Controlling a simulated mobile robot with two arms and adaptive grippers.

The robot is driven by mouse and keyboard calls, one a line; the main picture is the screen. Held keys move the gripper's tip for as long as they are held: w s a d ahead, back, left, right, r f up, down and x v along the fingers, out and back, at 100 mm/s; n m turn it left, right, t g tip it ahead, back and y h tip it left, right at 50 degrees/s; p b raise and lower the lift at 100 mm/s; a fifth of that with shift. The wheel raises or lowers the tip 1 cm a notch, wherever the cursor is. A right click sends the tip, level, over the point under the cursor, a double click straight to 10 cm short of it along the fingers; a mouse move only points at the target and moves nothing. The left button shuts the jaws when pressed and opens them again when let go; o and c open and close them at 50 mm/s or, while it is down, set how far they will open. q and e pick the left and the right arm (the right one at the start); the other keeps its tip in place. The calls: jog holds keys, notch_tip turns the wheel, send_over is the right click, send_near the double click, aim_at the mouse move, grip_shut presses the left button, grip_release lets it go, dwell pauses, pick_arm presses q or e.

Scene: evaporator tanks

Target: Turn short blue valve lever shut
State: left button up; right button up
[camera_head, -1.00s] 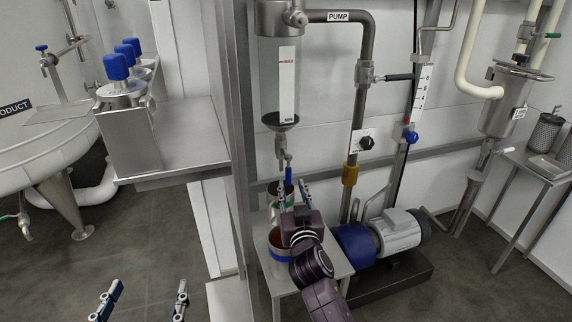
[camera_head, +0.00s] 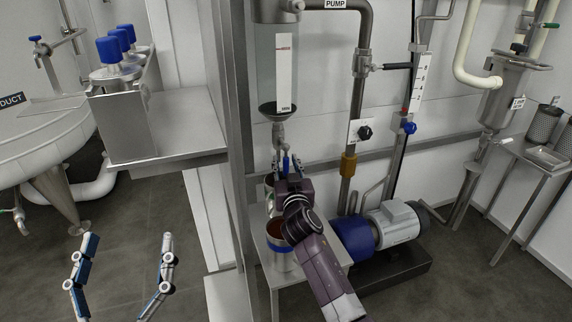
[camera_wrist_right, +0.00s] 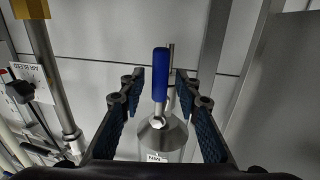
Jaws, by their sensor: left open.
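The short blue valve lever (camera_head: 286,163) hangs at the valve under the glass cylinder (camera_head: 277,70). In the right wrist view the blue lever (camera_wrist_right: 160,75) stands between the two fingers, with a gap on both sides. My right gripper (camera_head: 291,166) is at the lever, and its open fingers show in the wrist view (camera_wrist_right: 160,85). The fingers do not visibly touch the lever. My left gripper (camera_head: 125,240) is open and empty at the lower left, over the floor and far from the lever.
Containers, including a pot with a blue band (camera_head: 280,258), stand on a small table (camera_head: 315,285) below the valve. A steel post (camera_head: 237,150) and a metal shelf (camera_head: 190,125) are left of it. A pump motor (camera_head: 395,222) stands to the right.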

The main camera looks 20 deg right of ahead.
grip_shut()
dwell(0.4)
